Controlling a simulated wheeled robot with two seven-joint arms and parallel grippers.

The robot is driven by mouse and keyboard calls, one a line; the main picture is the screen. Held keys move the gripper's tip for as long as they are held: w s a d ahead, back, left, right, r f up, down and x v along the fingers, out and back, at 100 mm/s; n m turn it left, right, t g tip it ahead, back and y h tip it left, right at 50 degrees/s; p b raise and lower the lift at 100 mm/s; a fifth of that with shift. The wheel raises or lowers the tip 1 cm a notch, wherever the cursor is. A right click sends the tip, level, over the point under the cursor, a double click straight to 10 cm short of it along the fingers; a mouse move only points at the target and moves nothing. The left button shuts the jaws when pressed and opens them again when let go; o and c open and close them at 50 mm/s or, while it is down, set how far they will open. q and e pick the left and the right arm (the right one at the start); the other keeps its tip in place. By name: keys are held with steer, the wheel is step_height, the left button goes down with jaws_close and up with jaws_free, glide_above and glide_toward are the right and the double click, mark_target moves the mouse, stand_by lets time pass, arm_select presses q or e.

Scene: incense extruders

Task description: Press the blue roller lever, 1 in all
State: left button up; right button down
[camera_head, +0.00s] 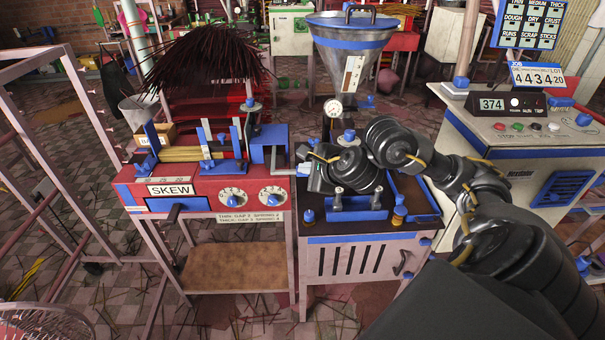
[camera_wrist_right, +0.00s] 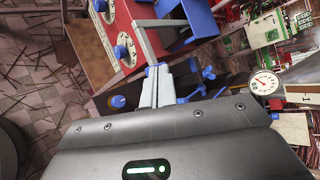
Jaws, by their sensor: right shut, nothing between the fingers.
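The red SKEW machine (camera_head: 165,187) stands left of centre in the head view. A blue block (camera_head: 270,143) sits at its right end, with a bent grey bar (camera_head: 282,171) below it. The block (camera_wrist_right: 196,14) and the bar (camera_wrist_right: 147,40) also show in the right wrist view. I cannot tell for certain which part is the blue roller lever. My right gripper (camera_head: 303,168) is shut and empty beside the machine's right end. In the wrist view its fingertips (camera_wrist_right: 157,69) are close to the bar's lower end; contact is unclear. My left gripper is out of view.
A steel hopper (camera_head: 350,60) with a dial gauge (camera_head: 333,107) rises behind my right gripper. A grey cabinet (camera_head: 360,258) with blue fittings stands beneath my right arm. A control console (camera_head: 520,140) stands at the right, and a pinkish frame (camera_head: 35,130) at the left.

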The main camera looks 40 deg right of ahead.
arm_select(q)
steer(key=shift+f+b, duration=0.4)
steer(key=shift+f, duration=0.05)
arm_select(e)
steer(key=shift+f, duration=0.35)
arm_select(q)
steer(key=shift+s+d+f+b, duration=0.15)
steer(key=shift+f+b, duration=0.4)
steer(key=shift+b, duration=0.65)
arm_select(e)
steer(key=shift+d+f, duration=0.4)
steer(key=shift+f, duration=0.2)
steer(key=shift+d+f, duration=0.35)
steer(key=shift+f, duration=0.25)
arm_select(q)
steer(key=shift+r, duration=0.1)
arm_select(e)
steer(key=shift+r, duration=0.1)
arm_select(q)
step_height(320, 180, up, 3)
steer(key=p, duration=0.4)
steer(key=shift+p, duration=0.3)
arm_select(e)
steer(key=a+r, duration=0.2)
steer(key=r, duration=0.1)
steer(key=shift+a+r, duration=0.3)
steer(key=shift+a, duration=0.1)
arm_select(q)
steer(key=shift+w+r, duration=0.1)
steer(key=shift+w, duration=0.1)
